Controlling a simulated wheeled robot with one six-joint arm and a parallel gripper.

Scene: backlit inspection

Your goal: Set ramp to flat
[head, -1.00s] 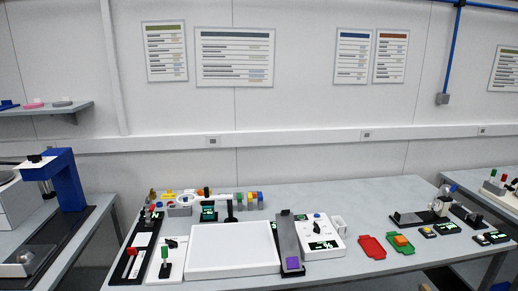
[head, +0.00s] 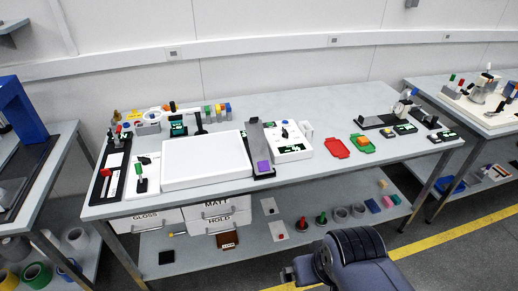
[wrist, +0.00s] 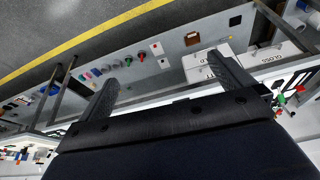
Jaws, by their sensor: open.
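The ramp (head: 259,142) is a narrow grey channel between the white light panel (head: 204,160) and a white control box. It looks sloped, its far end higher and its near end low, with a purple block (head: 264,166) there. The control box (head: 291,148) to its right has a small blue knob, a black part and green displays. My gripper (wrist: 163,68) is open and empty in the wrist view, its two dark fingers wide apart. It is away from the ramp, off the bench's front side. The ramp cannot be made out in the wrist view.
Left of the light panel stand a green-handled lever (head: 139,172) and a black strip with a red slider (head: 107,173). Drawers (head: 220,226) and a lower shelf are beneath.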

